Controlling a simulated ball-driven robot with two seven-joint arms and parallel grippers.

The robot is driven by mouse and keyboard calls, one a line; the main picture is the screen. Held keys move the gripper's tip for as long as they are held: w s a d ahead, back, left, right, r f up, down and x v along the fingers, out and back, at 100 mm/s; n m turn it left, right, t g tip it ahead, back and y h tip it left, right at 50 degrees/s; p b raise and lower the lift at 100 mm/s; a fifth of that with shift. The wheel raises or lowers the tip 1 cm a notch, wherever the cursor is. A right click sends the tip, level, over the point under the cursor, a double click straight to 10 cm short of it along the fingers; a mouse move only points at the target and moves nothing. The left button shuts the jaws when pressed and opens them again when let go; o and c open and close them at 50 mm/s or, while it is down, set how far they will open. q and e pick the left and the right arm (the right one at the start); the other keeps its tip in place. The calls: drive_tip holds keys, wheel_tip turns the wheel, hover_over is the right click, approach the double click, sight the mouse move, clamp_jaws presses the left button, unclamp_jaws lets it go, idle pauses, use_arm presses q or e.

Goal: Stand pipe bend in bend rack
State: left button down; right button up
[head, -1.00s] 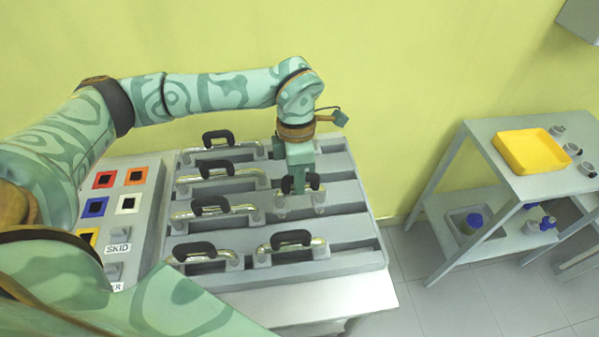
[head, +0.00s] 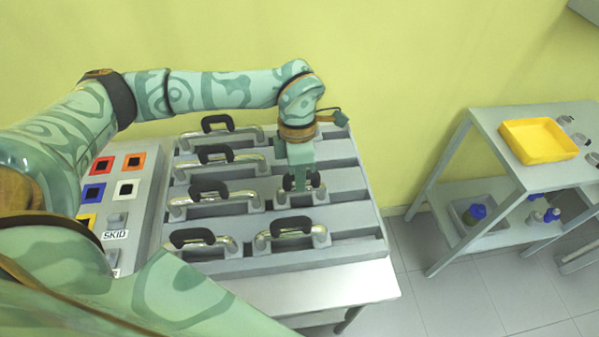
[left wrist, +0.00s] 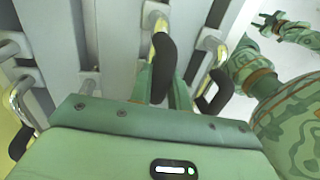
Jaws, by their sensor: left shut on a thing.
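My left gripper (head: 301,182) points straight down over the right part of the grey rack (head: 352,206). It is shut on the black handle of a pipe bend (head: 319,196), a shiny metal bend standing upright at a rack row. In the left wrist view the black handle (left wrist: 164,64) lies between the two green fingers. The gripper hides part of this bend, and I cannot tell whether it is fully seated. In the left wrist view, what looks like my right gripper (left wrist: 264,24) is far off at the top right, too small to read.
Several like bends with black handles stand in the rack, one close in front (head: 291,229) and one to the left (head: 210,190). A panel with coloured square sockets (head: 94,193) is at left. A side table with a yellow tray (head: 538,141) stands apart at right.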

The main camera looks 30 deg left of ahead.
use_arm(q)
drive_tip(key=shift+f, duration=0.3)
idle(0.5)
drive_tip(key=c, duration=1.2)
unclamp_jaws()
drive_tip(key=shift+c, duration=0.2)
drive_tip(key=shift+r, duration=0.15)
drive_tip(key=shift+r+p, duration=3.6)
drive_tip(key=shift+r, duration=0.8)
